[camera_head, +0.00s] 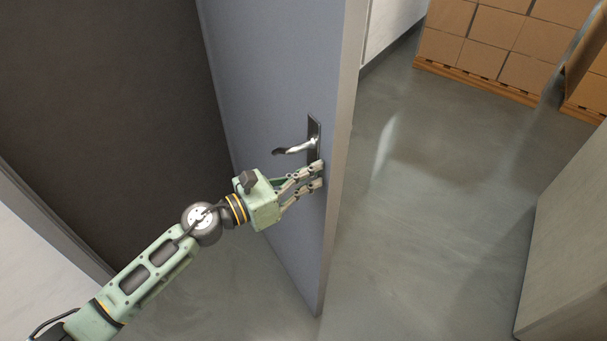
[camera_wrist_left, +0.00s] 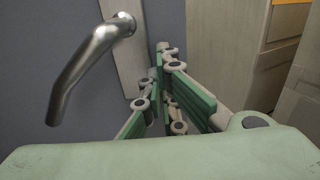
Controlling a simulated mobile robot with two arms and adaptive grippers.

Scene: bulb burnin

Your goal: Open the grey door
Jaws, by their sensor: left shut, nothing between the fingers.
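The grey door (camera_head: 262,90) stands ajar in the head view, with its free edge toward the right and floor showing beyond it. A silver lever handle (camera_head: 295,148) on a dark plate is on its face near that edge. The handle also shows at upper left in the left wrist view (camera_wrist_left: 85,65). My left gripper (camera_head: 318,174) is shut and empty, just below the handle, with its fingertips at the door's face near the edge. I cannot tell whether they touch it. The handle is outside the fingers. My right gripper is not in view.
Stacked cardboard boxes (camera_head: 505,40) stand on a wooden pallet (camera_head: 480,82) at the upper right. A pale wall or panel (camera_head: 570,240) is at the lower right. The grey floor (camera_head: 440,190) between the door and that panel is clear.

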